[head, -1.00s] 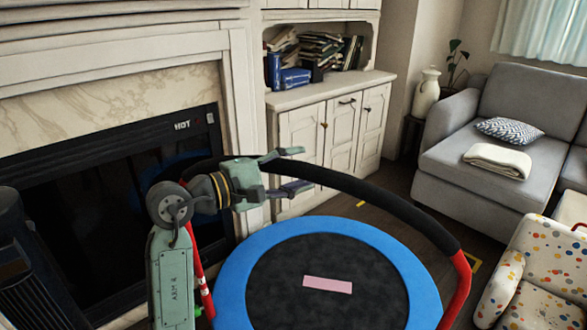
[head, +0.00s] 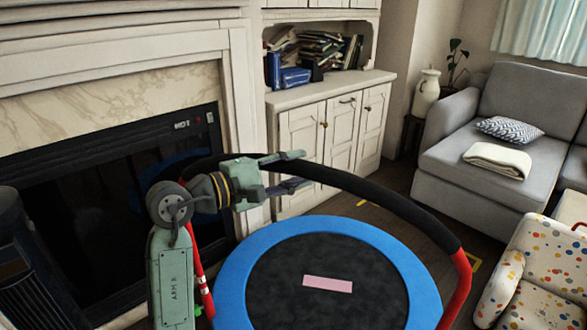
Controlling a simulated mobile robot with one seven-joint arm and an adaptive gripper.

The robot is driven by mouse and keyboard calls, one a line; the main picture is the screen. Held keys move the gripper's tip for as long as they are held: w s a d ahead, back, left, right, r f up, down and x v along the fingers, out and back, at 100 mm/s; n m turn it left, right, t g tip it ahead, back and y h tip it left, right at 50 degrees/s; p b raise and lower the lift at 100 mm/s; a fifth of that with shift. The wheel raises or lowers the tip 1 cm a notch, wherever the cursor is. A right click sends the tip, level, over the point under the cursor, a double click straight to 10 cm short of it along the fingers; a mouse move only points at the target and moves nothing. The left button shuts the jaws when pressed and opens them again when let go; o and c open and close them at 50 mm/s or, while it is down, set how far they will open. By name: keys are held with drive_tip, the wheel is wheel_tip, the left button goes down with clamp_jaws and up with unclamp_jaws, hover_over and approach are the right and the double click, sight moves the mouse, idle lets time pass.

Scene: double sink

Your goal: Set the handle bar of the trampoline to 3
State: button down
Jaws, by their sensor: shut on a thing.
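The trampoline's round bed (head: 335,262) is black with a blue rim (head: 237,272) and a pink patch (head: 328,284). Its handle bar (head: 385,200) is a black padded arch that turns red toward both lower ends. The red right leg (head: 458,288) and part of the red left leg (head: 199,265) show. My gripper (head: 293,170) is at the upper left part of the arch, with one finger above the padding and one below it, shut on the bar. My gripper's body and wrist hide a short stretch of it. No height marks can be read.
A fireplace with a dark glass front (head: 90,205) stands behind and left of my arm. A white cabinet (head: 325,130) with books is behind the bar. A grey sofa (head: 480,155) and a dotted armchair (head: 540,265) stand at right. Dark floor is free between trampoline and sofa.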

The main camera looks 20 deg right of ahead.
drive_tip(key=shift+r, duration=0.35)
wheel_tip(320, 180, up, 6)
drive_tip(key=p, duration=0.7)
drive_tip(key=shift+w+r, duration=0.1)
drive_tip(key=shift+r, duration=0.1)
drive_tip(key=shift+f, duration=0.1)
drive_tip(key=c, duration=1.2)
unclamp_jaws()
drive_tip(key=shift+a, duration=0.1)
drive_tip(key=v, duration=1.2)
drive_tip(key=shift+f, duration=0.15)
